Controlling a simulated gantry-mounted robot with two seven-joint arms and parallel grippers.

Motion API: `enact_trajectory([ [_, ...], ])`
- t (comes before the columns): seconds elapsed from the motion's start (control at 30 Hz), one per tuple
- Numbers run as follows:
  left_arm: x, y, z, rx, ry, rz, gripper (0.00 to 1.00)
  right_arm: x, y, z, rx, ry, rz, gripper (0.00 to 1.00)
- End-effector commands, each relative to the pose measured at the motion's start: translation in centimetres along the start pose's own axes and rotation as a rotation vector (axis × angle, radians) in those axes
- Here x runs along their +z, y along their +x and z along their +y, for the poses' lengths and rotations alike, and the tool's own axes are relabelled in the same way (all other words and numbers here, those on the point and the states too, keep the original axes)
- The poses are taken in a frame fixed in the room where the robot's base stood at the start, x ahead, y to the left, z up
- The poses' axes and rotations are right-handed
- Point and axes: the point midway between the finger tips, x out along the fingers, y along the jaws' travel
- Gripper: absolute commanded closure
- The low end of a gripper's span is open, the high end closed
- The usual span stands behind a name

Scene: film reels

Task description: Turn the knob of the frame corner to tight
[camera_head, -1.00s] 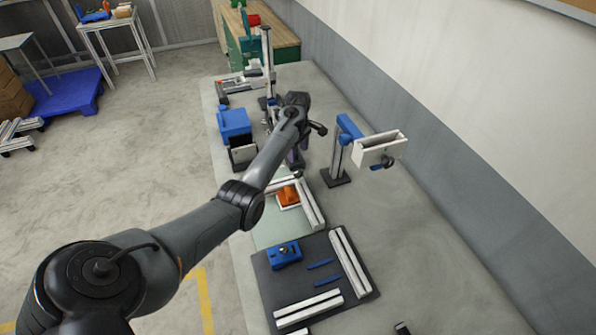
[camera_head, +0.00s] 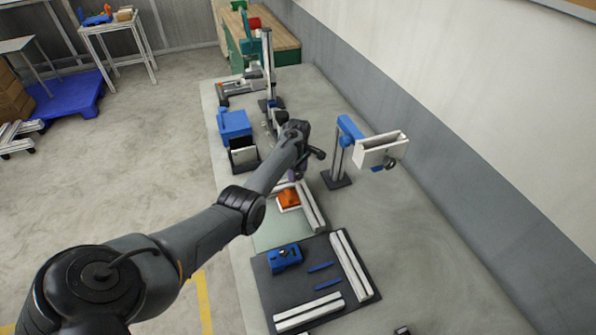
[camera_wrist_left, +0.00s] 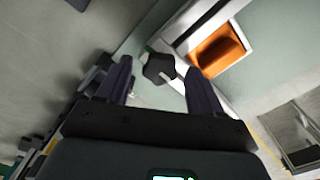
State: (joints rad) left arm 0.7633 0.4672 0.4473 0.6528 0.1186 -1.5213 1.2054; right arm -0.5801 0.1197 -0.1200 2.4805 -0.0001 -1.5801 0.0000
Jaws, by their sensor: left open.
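The frame corner (camera_head: 314,207) is made of pale profiles meeting in an L, beside an orange block (camera_head: 289,199). In the left wrist view the orange block (camera_wrist_left: 218,50) is at upper right, against a pale profile. A dark lobed knob (camera_wrist_left: 159,69) lies ahead of and between the fingers of my left gripper (camera_wrist_left: 161,88). The fingers are open on either side of the knob in the picture; I cannot tell whether they touch it. In the head view my left gripper (camera_head: 297,176) is over the far end of the frame corner, and the arm hides the knob. My right gripper is not in view.
A stand with a blue arm and pale box (camera_head: 381,150) rises to the right of my gripper. A blue box (camera_head: 234,124) stands at the left table edge. A dark mat (camera_head: 262,290) nearer me holds pale profiles, a blue tool (camera_head: 284,258) and blue strips.

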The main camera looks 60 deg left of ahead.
Motion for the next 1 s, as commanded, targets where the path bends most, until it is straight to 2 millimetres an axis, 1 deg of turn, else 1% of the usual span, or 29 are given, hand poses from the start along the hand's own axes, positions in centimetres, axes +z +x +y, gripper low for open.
enact_trajectory([
  [0.07, 0.0, 0.0, 0.0, 0.0, 0.0, 0.0, 0.34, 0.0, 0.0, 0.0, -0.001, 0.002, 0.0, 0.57],
  [0.1, 0.0, 0.0, 0.0, 0.0, 0.0, 0.0, 0.37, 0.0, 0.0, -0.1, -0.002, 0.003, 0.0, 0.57],
  [0.17, 0.0, 0.0, 0.0, 0.0, 0.0, 0.0, 0.46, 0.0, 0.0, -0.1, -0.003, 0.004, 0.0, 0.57],
  [0.4, 0.0, 0.0, 0.0, -0.001, 0.0, 0.0, 0.83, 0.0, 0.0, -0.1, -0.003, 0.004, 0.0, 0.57],
  [0.43, 0.0, 0.0, 0.0, -0.001, 0.0, 0.0, 0.87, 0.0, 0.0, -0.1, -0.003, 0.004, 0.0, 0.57],
  [0.47, 0.0, 0.0, 0.0, -0.001, 0.0, 0.0, 0.9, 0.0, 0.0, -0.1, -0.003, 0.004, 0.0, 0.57],
  [0.77, 0.0, -0.1, 0.0, -0.002, 0.039, -0.001, 0.9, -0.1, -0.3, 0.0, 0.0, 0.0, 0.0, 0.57],
  [1.0, 0.0, -0.2, 0.0, -0.002, 0.174, -0.001, 0.9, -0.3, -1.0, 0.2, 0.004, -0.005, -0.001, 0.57],
])
